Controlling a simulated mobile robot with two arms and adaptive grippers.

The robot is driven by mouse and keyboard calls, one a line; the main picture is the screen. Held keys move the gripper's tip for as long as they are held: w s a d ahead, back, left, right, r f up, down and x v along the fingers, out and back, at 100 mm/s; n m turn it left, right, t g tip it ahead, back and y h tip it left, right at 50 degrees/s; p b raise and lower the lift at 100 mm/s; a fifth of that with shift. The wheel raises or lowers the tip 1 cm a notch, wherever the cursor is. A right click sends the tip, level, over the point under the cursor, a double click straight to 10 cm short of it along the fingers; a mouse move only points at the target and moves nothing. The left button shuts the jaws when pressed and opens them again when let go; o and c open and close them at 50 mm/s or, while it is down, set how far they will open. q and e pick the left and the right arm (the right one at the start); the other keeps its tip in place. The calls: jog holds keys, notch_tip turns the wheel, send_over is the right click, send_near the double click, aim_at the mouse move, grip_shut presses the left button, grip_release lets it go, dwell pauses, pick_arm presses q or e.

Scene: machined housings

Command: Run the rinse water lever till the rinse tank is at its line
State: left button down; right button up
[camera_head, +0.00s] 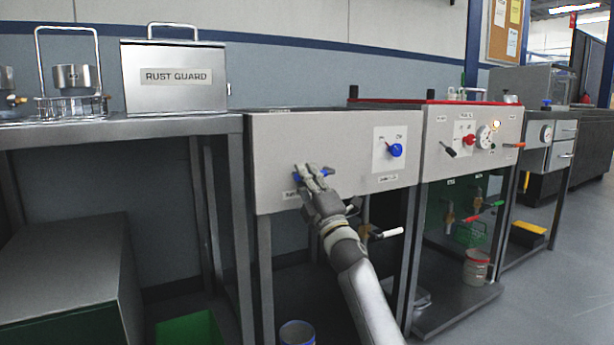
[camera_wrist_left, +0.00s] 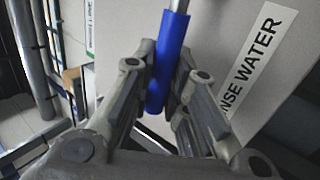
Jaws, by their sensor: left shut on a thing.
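The rinse water lever has a blue handle (camera_wrist_left: 168,62) on a metal stem. In the left wrist view it passes between my left gripper's fingers (camera_wrist_left: 158,98), which are closed on it. A label on the panel beside it reads "...NSE WATER" (camera_wrist_left: 258,60). In the head view my left gripper (camera_head: 312,174) is at the front panel of the grey tank (camera_head: 275,138), covering most of the lever; a bit of blue (camera_head: 327,172) shows beside the fingers. The tank's inside, water level and line cannot be seen from here. My right gripper is in neither view.
A blue knob (camera_head: 395,150) sits on the same panel, to the right. A white-tipped lever (camera_head: 388,233) is below. A red-rimmed station (camera_head: 470,130) stands to the right. A metal RUST GUARD box (camera_head: 175,92) is on the left bench. A blue-rimmed bucket (camera_head: 297,333) is on the floor.

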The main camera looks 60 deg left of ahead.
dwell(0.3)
pick_arm(q)
jog(key=c, duration=1.7)
grip_release()
jog(key=shift+a, duration=0.1)
jog(key=v, duration=0.7)
jog(key=shift+d+f, duration=0.15)
jog(key=shift+d, duration=0.1)
